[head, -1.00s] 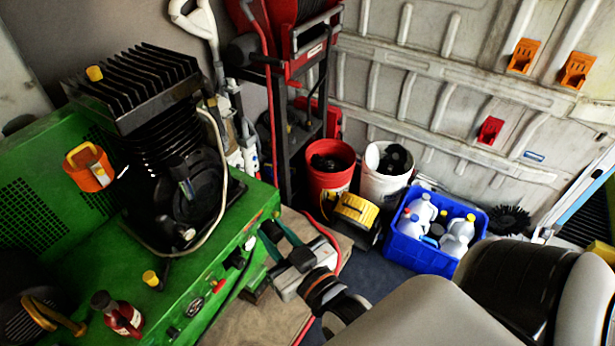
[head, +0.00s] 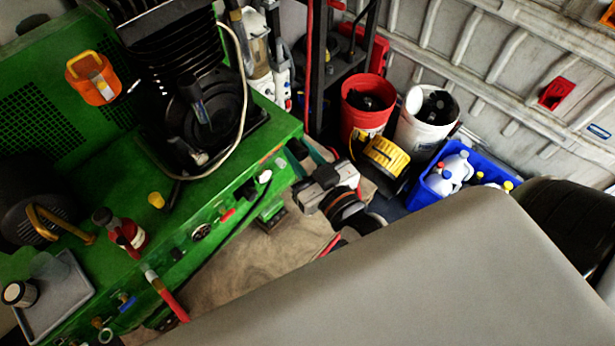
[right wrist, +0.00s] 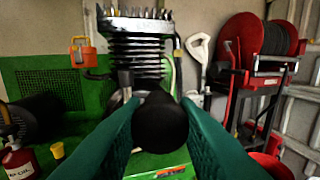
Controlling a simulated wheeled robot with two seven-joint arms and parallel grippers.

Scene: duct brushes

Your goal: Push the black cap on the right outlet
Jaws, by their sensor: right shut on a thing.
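My right gripper (head: 297,158) is at the right end of the green machine (head: 215,180). In the right wrist view its teal fingers (right wrist: 160,130) are shut on a round black cap (right wrist: 160,122), seen end-on between the tips. The cap is hard to make out in the head view. The machine's front panel carries a white-tipped fitting (head: 265,177), a gauge (head: 201,231) and, lower left, a blue-handled valve (head: 125,300). I cannot tell which fitting is the right outlet; the cap hides what lies straight ahead in the wrist view. My left gripper is not in view.
A black finned compressor (head: 195,110) stands on the machine, with a red bottle (head: 130,235) and yellow cap (head: 156,200) nearby.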

